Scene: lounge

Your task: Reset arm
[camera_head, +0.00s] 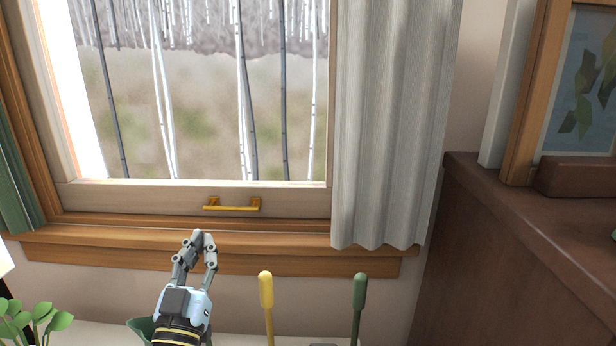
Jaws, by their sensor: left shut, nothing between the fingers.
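My left gripper (198,238) shows at the lower middle of the head view, pointing up and away. Its fingertips are together and nothing is between them. It appears in front of the wooden window sill (290,258), below the yellow window handle (232,205); I cannot tell whether it touches the sill. The window (200,195) appears shut, with bare trees outside. My right gripper is not in the picture.
A yellow-handled tool (266,290) and a green-handled tool (359,292) stand upright right of the gripper. A leafy plant (35,320) is at the lower left. A grey curtain (388,120) hangs right of the window, beside a brown cabinet (520,270).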

